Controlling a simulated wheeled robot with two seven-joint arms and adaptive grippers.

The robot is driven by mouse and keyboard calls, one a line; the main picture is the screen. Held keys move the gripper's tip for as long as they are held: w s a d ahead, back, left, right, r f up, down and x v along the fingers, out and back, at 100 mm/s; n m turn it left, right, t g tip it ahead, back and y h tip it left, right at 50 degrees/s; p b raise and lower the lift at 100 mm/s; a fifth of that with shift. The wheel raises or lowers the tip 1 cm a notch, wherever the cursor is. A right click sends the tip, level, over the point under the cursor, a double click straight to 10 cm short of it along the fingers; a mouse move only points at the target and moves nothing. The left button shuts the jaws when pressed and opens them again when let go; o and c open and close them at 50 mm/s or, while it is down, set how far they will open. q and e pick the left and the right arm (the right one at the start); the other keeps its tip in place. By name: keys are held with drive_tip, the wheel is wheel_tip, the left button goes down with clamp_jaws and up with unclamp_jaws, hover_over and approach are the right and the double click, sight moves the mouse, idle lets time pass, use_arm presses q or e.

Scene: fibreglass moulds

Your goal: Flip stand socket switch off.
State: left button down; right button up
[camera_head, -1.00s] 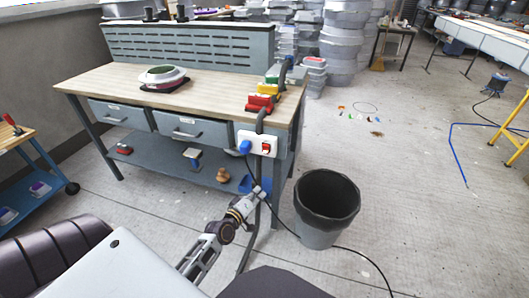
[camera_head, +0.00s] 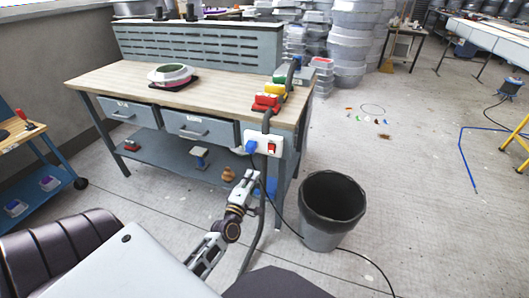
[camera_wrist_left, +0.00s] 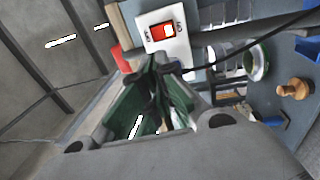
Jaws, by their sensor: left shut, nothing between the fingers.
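The stand socket (camera_head: 258,135) is a white plate on the front right of the workbench. A blue plug (camera_head: 250,147) sits in its left part, and the red switch (camera_head: 271,148) is on its right. In the left wrist view the red switch (camera_wrist_left: 158,31) shows close up, with a pale bright patch on it; I cannot tell its position for sure. My left gripper (camera_head: 250,175) is just below the socket in the head view, shut and empty. In the left wrist view its fingertips (camera_wrist_left: 165,65) lie just below the socket plate, apparently not touching the switch. My right gripper is not in view.
The workbench (camera_head: 125,82) bears a round mould (camera_head: 170,74) and coloured clamps (camera_head: 268,100). A black cable hangs from the plug and runs along the floor past a dark bin (camera_head: 332,205). A blue cart (camera_head: 60,165) stands at left. The floor at right is mostly open.

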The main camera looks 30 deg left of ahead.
use_arm(q)
drive_tip(key=shift+w, duration=0.1)
approach(268, 144)
drive_tip(key=shift+b+x, duration=0.5)
drive_tip(key=shift+x, duration=1.6)
drive_tip(key=shift+w+a+f, duration=0.1)
drive_tip(key=shift+w+a, duration=0.2)
drive_tip(key=shift+w, duration=0.5)
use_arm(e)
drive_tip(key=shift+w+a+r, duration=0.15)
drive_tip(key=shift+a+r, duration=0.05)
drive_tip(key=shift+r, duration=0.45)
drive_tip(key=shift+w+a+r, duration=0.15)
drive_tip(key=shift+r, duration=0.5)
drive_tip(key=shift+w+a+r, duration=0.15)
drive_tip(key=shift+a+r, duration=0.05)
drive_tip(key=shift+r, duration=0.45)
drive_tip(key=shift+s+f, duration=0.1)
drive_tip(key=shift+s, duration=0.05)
use_arm(q)
drive_tip(key=shift+w, duration=0.15)
